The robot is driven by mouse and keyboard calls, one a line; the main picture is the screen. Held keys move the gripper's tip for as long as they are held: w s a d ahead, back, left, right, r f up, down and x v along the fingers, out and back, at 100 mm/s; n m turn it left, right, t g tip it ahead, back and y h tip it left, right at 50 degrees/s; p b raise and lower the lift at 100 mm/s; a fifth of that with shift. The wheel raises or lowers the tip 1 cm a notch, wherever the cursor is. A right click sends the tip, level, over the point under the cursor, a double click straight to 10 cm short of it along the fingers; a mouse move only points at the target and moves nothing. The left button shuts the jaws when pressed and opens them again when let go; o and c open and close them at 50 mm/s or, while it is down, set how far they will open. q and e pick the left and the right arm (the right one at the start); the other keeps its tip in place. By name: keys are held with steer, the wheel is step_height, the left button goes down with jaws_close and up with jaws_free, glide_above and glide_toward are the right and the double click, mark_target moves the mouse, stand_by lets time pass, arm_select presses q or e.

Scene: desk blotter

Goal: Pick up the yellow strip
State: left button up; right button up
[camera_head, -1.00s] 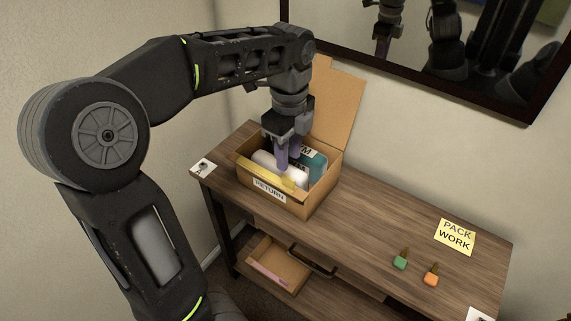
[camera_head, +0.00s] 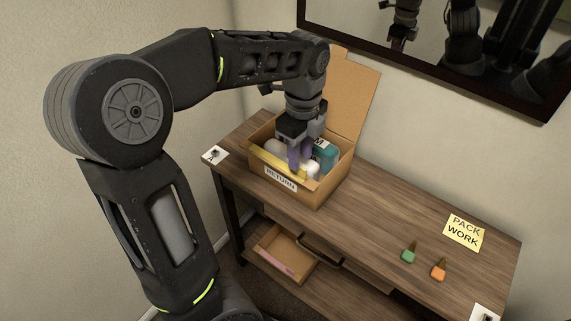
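The yellow strip (camera_head: 274,161) lies along the front rim of an open cardboard box (camera_head: 313,194) labelled RETURN, slanting down to the right. My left gripper (camera_head: 300,168) points down into the box with its purple fingers just behind the strip's right part. The fingers seem apart from the strip, but contact is hard to judge. Whether they are open or shut on something is unclear at this size. My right gripper is not directly in view.
The box also holds a white rounded item (camera_head: 276,146) and a teal item (camera_head: 327,155). Its lid (camera_head: 352,95) stands up behind. The middle of the desk (camera_head: 375,215) is clear.

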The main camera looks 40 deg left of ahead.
mark_target(300, 175)
arm_select(q)
step_height(300, 175, down, 5)
steer(key=shift+r+p, duration=0.2)
steer(key=shift+p, duration=0.15)
steer(key=shift+c, duration=0.4)
jaws_close()
